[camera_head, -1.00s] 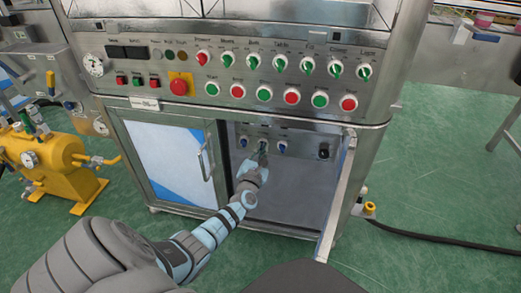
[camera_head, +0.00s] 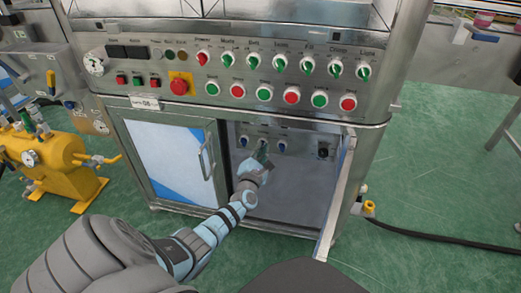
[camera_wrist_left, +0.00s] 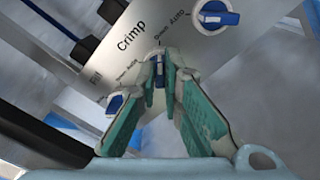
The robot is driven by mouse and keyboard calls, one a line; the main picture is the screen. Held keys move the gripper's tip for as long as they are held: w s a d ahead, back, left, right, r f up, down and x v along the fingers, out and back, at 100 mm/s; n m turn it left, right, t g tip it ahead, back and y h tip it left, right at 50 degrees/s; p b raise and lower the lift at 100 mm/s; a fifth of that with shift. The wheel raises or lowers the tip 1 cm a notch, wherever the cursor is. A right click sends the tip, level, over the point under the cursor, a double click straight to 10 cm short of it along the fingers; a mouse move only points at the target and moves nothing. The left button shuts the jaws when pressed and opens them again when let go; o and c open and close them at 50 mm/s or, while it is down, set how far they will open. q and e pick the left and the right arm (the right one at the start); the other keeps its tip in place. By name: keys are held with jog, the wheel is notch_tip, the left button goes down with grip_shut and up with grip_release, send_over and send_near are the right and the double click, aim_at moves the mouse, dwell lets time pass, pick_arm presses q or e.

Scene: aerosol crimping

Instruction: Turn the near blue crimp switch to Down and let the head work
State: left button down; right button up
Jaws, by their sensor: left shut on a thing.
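The open lower bay of the steel cabinet holds a small panel with a row of blue switches. My left gripper (camera_head: 262,148) reaches into this bay and is at the middle switch. In the left wrist view, the green fingers of my left gripper (camera_wrist_left: 160,65) are shut on the middle blue switch (camera_wrist_left: 158,72), below the printed word Crimp. Its exact pointing is partly hidden by the fingers. Another blue switch (camera_wrist_left: 215,15) by the AUTO label is at upper right, and a third (camera_wrist_left: 115,103) is at left. My right gripper is not in view.
The open cabinet door (camera_head: 340,195) stands to the right of my arm, and a closed door with a handle (camera_head: 206,157) is at its left. Above is the main panel with a red emergency button (camera_head: 179,86). A yellow tank (camera_head: 50,155) stands at far left.

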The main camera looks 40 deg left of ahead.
pick_arm(q)
jog(key=c, duration=1.7)
grip_release()
jog(key=v, duration=1.2)
